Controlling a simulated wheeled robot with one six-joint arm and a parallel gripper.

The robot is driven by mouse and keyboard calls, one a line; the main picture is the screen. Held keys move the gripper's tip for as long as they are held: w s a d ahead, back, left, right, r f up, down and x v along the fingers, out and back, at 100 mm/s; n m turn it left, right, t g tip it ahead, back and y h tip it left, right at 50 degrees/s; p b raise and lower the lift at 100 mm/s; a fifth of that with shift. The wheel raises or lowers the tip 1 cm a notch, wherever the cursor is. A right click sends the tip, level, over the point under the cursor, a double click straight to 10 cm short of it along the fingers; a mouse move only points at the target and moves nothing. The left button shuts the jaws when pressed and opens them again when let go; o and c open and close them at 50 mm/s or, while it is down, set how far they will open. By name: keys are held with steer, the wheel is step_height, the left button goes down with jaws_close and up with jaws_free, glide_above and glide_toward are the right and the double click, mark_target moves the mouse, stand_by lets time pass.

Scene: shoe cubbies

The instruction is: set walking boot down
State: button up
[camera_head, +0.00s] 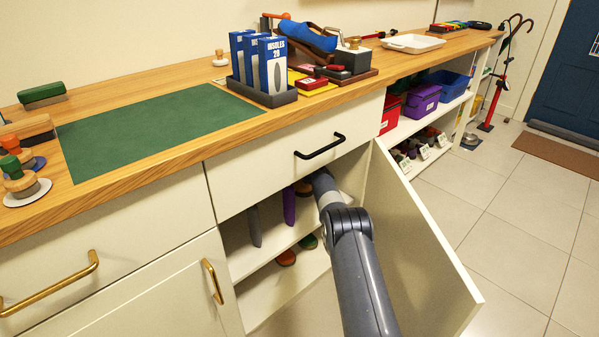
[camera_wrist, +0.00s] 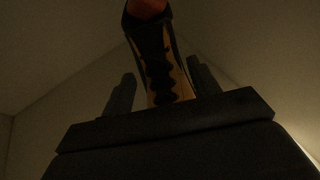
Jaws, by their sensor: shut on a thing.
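The walking boot (camera_wrist: 160,50), dark with tan parts, stands between the two dark fingers of my gripper (camera_wrist: 162,82) in the wrist view. My gripper is shut on it. The wrist view is very dim, so I cannot tell whether the boot's sole touches a surface. In the head view my arm reaches into the open cupboard (camera_head: 247,281) below the counter. The gripper is hidden there behind my arm and the cupboard front. A small brown shape (camera_head: 303,188) shows beside my arm inside; I cannot tell whether it is part of the boot.
The cupboard door (camera_head: 415,245) stands open right of my arm. A drawer with a black handle (camera_head: 320,146) is above. Inside are a grey upright piece (camera_head: 254,226), a purple one (camera_head: 289,205), and red (camera_head: 286,258) and green (camera_head: 308,242) items. The green mat (camera_head: 150,130) is clear.

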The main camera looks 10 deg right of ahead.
steer(key=shift+f+b, duration=1.2)
steer(key=shift+f, duration=0.45)
steer(key=shift+f, duration=0.25)
steer(key=o, duration=1.2)
steer(key=shift+o, duration=0.2)
